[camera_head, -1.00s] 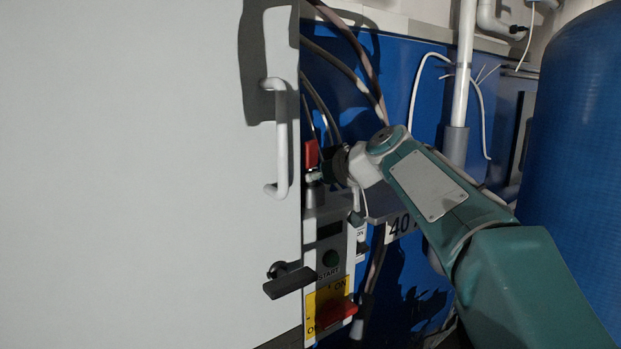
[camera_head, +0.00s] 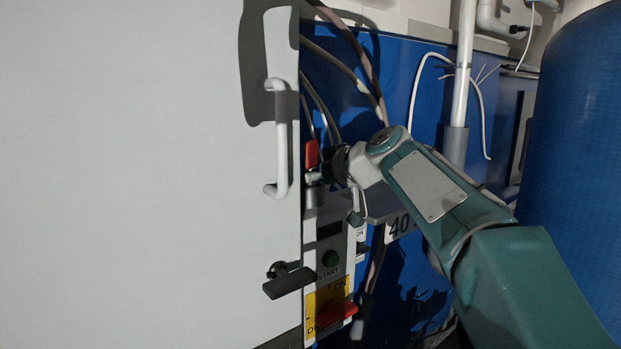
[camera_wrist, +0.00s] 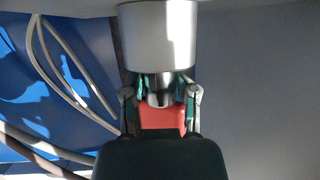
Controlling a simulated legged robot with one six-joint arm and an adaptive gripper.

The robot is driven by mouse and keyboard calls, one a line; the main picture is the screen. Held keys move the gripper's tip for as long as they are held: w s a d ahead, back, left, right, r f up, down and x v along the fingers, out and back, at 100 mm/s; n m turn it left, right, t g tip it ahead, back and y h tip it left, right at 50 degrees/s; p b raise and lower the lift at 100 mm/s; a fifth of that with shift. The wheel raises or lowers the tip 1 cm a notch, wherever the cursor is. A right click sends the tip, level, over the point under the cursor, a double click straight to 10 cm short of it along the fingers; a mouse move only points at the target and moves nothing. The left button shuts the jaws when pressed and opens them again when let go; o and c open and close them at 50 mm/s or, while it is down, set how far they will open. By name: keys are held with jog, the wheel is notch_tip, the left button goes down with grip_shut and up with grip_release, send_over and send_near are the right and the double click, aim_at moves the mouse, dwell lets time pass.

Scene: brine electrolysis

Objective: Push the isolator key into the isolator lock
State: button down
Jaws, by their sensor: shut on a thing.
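The isolator key has a red body (camera_wrist: 162,118) and a short metal barrel (camera_wrist: 160,92). In the head view its red part (camera_head: 311,154) stands just right of the white door handle. My gripper (camera_wrist: 160,100) is shut on the key, one finger on each side; it also shows in the head view (camera_head: 322,174). A silver cylinder (camera_wrist: 157,35), which looks like the isolator lock, lies straight beyond the barrel. It seems to be the grey post (camera_head: 314,194) above the control box. The barrel end lines up with it, but I cannot tell whether it is inside.
A grey door with a white handle (camera_head: 281,140) stands close at the left. Below are a control box with a green START button (camera_head: 330,258), a black lever (camera_head: 289,282) and a red switch handle (camera_head: 336,314). Cables (camera_wrist: 66,75) run behind my gripper. A blue tank (camera_head: 575,150) stands right.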

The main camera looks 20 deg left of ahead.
jog(key=shift+f, duration=0.2)
jog(key=shift+c, duration=1.5)
grip_release()
jog(key=shift+a+f, duration=0.1)
jog(key=shift+f, duration=0.1)
jog(key=shift+w+d+r, duration=0.1)
jog(key=shift+d+r, duration=0.15)
jog(key=shift+r, duration=0.15)
jog(key=shift+a, duration=0.1)
jog(key=c, duration=0.9)
jog(key=shift+a+r, duration=0.1)
jog(key=shift+c, duration=0.2)
jog(key=shift+s, duration=0.2)
